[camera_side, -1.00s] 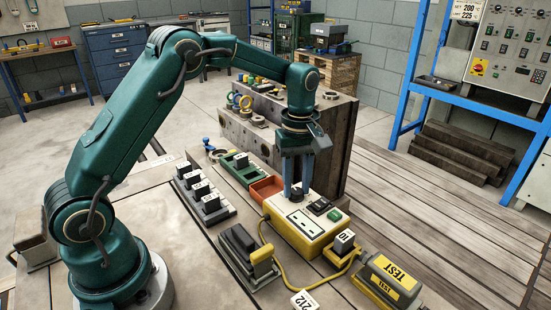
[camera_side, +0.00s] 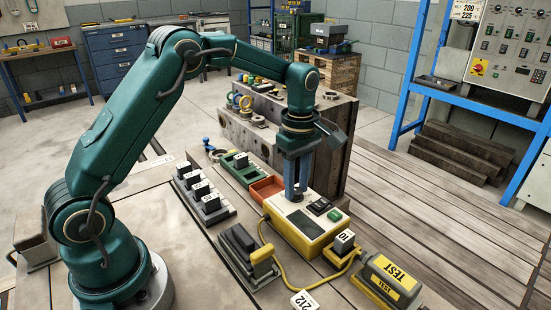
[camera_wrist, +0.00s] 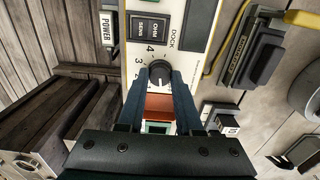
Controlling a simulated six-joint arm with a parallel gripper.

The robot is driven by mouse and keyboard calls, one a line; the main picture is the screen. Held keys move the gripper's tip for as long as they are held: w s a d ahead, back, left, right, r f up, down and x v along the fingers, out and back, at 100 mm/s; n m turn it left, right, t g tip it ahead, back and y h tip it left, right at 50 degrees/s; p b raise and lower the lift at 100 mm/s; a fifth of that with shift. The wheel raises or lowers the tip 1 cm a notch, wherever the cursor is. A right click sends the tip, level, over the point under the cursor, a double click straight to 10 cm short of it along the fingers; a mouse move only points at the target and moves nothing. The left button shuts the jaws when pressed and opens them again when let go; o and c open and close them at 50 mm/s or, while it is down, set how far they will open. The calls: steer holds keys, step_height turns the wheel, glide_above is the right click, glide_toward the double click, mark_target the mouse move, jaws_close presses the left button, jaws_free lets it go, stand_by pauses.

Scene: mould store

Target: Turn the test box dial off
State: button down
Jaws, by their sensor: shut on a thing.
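The yellow test box (camera_side: 305,240) with a cream top stands on the bench in the side view. Its top fills the upper middle of the wrist view. My gripper (camera_side: 296,196) points straight down onto the box, its blue-grey fingers shut on the black dial (camera_wrist: 160,71). In the wrist view the fingertips sit on either side of the dial. A black switch (camera_wrist: 149,27) sits beyond the dial.
A yellow cable runs from the box past a black plug block (camera_side: 240,241). An orange tray (camera_side: 268,190) and a row of small blocks (camera_side: 206,197) lie left. A tall metal mould (camera_side: 334,130) stands close behind.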

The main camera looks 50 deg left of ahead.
mark_target(297, 191)
steer(key=c, duration=0.6)
jaws_free()
steer(key=shift+r, duration=2.6)
steer(key=shift+r, duration=0.1)
